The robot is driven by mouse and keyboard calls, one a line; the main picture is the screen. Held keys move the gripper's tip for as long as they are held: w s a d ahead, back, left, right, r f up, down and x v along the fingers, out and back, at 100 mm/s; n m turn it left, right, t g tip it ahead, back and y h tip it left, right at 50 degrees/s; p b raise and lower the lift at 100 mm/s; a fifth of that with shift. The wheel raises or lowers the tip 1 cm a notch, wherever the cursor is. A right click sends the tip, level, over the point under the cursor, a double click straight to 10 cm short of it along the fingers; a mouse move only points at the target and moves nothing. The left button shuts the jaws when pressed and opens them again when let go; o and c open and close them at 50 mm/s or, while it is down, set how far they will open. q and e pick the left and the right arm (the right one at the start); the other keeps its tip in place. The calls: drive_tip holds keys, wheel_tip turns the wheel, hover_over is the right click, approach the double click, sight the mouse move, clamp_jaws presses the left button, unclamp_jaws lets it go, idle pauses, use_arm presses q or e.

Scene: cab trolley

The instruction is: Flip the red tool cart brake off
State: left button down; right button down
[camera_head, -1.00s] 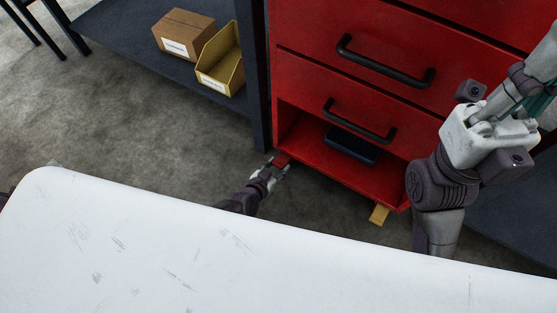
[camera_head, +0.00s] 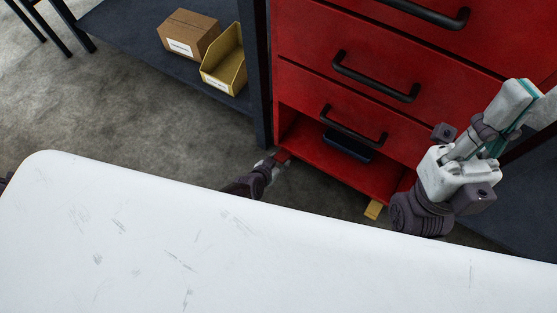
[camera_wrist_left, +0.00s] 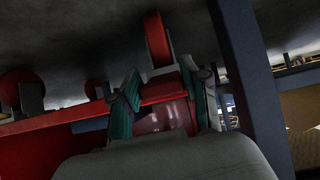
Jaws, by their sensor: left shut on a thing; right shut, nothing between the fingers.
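The red tool cart (camera_head: 345,185) stands beyond the white surface, with an open bottom shelf. My left gripper (camera_head: 281,158) is low at its front left corner. In the left wrist view my left gripper (camera_wrist_left: 164,100) has its teal fingers on either side of a red piece (camera_wrist_left: 163,88) and is shut on it. I cannot tell whether this piece is the brake lever or part of the cart's edge. A red caster wheel (camera_wrist_left: 157,38) is just beyond it. A yellow tab (camera_head: 374,209) sticks out under the cart's front right corner. My right gripper (camera_head: 518,103) is shut and empty, raised right of the drawers.
A white scratched surface (camera_head: 130,235) fills the foreground. A dark shelf (camera_head: 120,32) at the left holds a cardboard box (camera_head: 188,34) and a yellow bin (camera_head: 225,65); its post (camera_head: 258,90) stands close beside the cart. Grey floor (camera_head: 130,125) is free at the left.

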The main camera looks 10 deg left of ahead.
use_arm(q)
drive_tip(key=c, duration=0.6)
unclamp_jaws()
drive_tip(key=shift+o, duration=0.2)
drive_tip(key=v, duration=1.2)
